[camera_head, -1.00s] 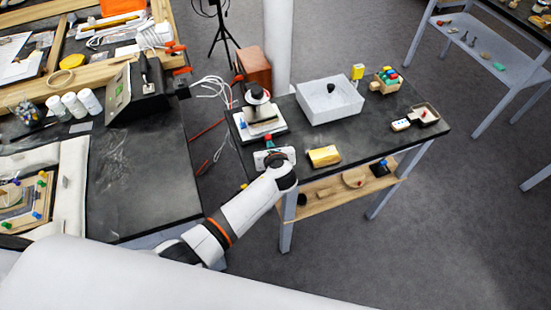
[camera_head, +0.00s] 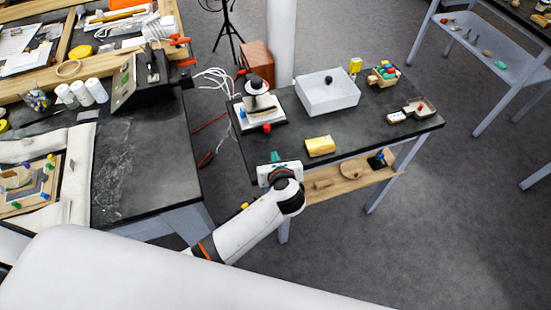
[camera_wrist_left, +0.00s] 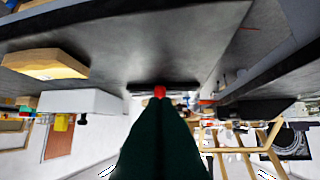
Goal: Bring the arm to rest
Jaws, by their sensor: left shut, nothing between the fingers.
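My left arm (camera_head: 245,228) comes in from the bottom left of the head view, white with an orange band. My left gripper (camera_head: 275,157) is at the near edge of the small black table (camera_head: 370,138), its green fingers pointing toward the stand. In the wrist view the dark green fingers (camera_wrist_left: 160,115) are together with nothing held between them. A red piece (camera_wrist_left: 160,91) shows just past their tips. In the head view a red piece (camera_head: 267,128) sits at the near edge of the stand's white base, apart from the fingers. My right gripper does not show.
On the small table are a white box (camera_head: 327,93), a yellow block (camera_head: 320,146), a stand (camera_head: 258,85) and a wooden crate (camera_head: 383,75). A wooden shelf (camera_head: 350,178) lies below. The larger workbench (camera_head: 140,150) is to the left.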

